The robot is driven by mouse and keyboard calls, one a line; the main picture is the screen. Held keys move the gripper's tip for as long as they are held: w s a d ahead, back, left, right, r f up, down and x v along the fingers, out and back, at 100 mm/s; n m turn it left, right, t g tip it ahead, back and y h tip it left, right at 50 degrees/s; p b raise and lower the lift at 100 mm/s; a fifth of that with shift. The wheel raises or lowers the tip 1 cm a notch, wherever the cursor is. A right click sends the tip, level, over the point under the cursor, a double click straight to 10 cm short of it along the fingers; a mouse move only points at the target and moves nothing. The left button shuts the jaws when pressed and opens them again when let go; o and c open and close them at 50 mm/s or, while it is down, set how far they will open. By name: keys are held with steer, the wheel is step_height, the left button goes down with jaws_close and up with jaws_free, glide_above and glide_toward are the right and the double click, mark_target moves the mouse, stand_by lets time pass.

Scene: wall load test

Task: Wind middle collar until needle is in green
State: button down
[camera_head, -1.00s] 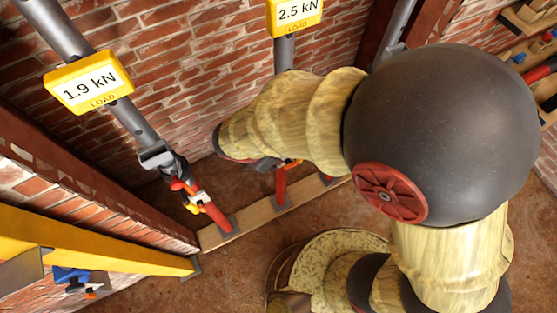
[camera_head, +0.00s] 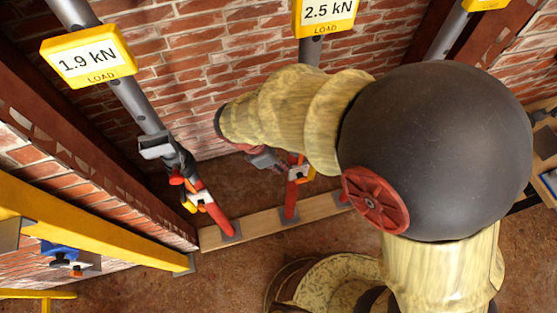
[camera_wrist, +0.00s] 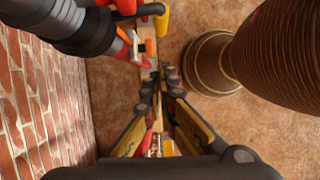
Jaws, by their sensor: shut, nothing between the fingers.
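The middle prop (camera_head: 310,50) stands against the brick wall with a yellow display (camera_head: 325,14) reading 2.5 kN. Its red lower part (camera_head: 291,205) meets a wooden board. A small white and red fitting (camera_head: 299,172) shows on it beside my arm. The middle collar is largely hidden by my arm, and no needle or green zone can be made out. My gripper (camera_head: 264,159) is mostly hidden behind my arm, just left of the prop's lower part. In the wrist view my gripper (camera_wrist: 158,85) is shut and empty, below a dark tube with red and yellow parts (camera_wrist: 85,35).
A left prop (camera_head: 130,105) carries a display (camera_head: 88,57) reading 1.9 kN. A right prop (camera_head: 447,35) is partly cut off. The wooden board (camera_head: 258,228) runs along the floor. A yellow slanted beam (camera_head: 95,225) stands at left. Shelving is at far right.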

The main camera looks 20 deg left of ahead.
steer(key=w+d+f+b, duration=0.1)
steer(key=w+d+f, duration=0.1)
steer(key=d+f, duration=0.2)
steer(key=shift+w+d, duration=0.35)
steer(key=shift+d, duration=0.05)
steer(key=shift+d, duration=0.1)
steer(key=shift+w+d+n+p, duration=0.3)
steer(key=shift+d+p, duration=0.25)
steer(key=shift+d, duration=0.05)
steer(key=shift+a, duration=0.1)
